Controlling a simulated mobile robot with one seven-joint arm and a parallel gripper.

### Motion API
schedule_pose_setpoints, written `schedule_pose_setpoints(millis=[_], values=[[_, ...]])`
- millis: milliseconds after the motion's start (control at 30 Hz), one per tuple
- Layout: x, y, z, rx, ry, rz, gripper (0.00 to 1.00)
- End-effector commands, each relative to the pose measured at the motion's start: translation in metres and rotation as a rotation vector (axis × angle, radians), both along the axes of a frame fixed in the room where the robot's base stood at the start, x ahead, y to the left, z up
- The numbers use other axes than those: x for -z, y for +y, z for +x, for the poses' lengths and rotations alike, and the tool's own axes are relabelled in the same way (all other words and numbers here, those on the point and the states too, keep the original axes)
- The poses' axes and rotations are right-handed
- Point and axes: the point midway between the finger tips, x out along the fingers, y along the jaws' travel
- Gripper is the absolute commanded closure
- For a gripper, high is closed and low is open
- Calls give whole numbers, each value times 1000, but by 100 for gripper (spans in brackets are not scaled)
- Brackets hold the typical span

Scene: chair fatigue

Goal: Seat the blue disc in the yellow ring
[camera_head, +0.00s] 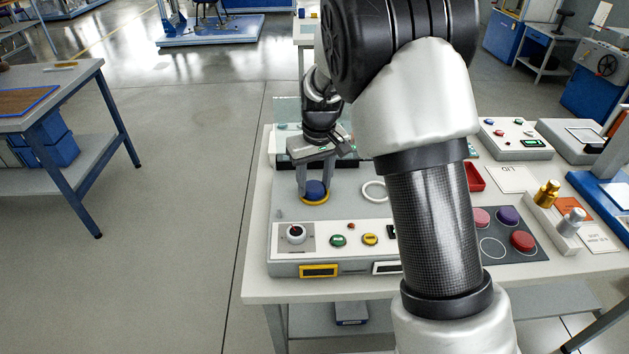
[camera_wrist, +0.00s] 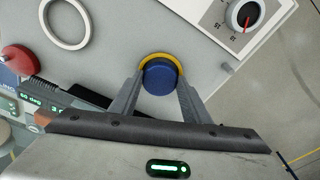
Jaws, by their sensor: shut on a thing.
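The blue disc (camera_head: 316,190) is between the fingers of my gripper (camera_head: 316,186), which is shut on it. In the wrist view the blue disc (camera_wrist: 160,77) sits between the two grey fingertips (camera_wrist: 160,88). The yellow ring (camera_head: 314,199) lies on the grey panel right under the disc, and the disc hides part of it. In the wrist view the yellow ring (camera_wrist: 161,57) shows as an arc along the disc's far edge. I cannot tell whether the disc is down inside the ring or just above it.
A white ring (camera_head: 375,191) lies on the panel to the right of the disc. A dial (camera_head: 296,234) and green (camera_head: 338,240) and yellow (camera_head: 370,239) buttons sit on the panel's front. A dark mat (camera_head: 512,247) with coloured discs is at the right. My arm hides the table's middle.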

Motion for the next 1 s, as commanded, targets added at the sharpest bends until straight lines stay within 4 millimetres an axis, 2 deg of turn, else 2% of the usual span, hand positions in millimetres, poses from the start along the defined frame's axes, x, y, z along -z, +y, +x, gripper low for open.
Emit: schedule_pose_setpoints(millis=[267, 300, 400, 800, 1000], values=[[6, 0, 0, 0, 0, 0, 84], [6, 0, 0, 0, 1, 0, 52], [7, 1, -1, 0, 2, 0, 38], [7, 4, -3, -4, 8, 3, 38], [-16, 2, -2, -3, 2, 3, 38]])
